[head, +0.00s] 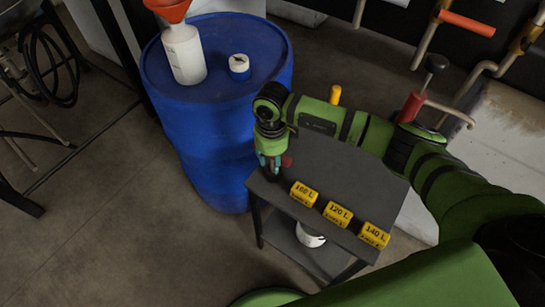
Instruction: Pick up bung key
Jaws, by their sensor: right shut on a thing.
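My right gripper (270,167) is at the left end of a small dark table (345,160), beside the blue drum. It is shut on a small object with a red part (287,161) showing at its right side. This looks like the bung key, but the fingers hide most of it. I cannot tell whether it still touches the tabletop. My left gripper is not in view.
A blue drum (215,130) carries a white bottle (184,55) with a red funnel (168,8) and a small blue-and-white cap (239,65). Yellow labels (304,193) line the table's front edge. A white container (310,236) sits on its lower shelf. Pipes stand at right.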

